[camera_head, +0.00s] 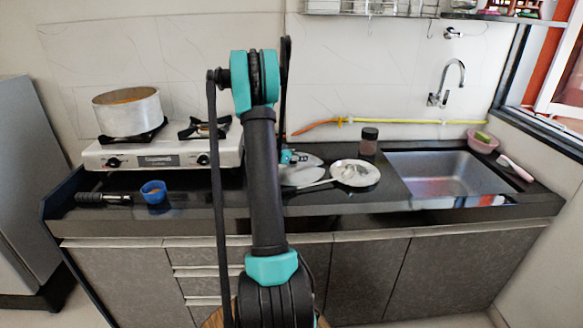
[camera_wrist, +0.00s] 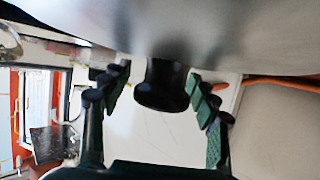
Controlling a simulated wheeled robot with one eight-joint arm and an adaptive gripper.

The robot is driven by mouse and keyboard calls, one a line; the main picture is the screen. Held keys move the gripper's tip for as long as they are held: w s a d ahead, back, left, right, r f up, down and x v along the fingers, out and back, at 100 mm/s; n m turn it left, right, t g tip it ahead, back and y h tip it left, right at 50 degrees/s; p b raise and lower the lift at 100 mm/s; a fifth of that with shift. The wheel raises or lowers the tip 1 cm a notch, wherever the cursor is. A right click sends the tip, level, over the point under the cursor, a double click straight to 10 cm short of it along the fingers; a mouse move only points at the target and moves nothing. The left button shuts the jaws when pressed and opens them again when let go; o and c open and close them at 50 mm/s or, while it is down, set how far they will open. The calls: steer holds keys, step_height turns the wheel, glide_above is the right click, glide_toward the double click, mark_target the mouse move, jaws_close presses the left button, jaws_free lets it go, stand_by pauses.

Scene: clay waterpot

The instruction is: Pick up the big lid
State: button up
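The big lid (camera_wrist: 200,30) is a shiny grey metal disc filling the top of the wrist view, with a black knob (camera_wrist: 162,88). My gripper (camera_wrist: 158,80) has its two green-padded fingers spread on either side of the knob. A gap shows on the left of the knob, and the right finger looks very close to it; I cannot tell if it touches. In the head view the lid (camera_head: 308,161) lies on the counter right of the stove, partly hidden by my arm. Only a teal bit of my gripper (camera_head: 288,157) shows there.
A stove (camera_head: 215,155) with a pot (camera_head: 127,115) stands left. A blue cup (camera_head: 153,192) and a black-handled item (camera_head: 103,198) lie in front. A plate (camera_head: 371,180) and a dark-lidded jar (camera_head: 368,147) stand right of the lid, before the sink (camera_head: 450,175).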

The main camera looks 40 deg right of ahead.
jaws_close()
steer(key=shift+r, duration=0.1)
stand_by(0.6)
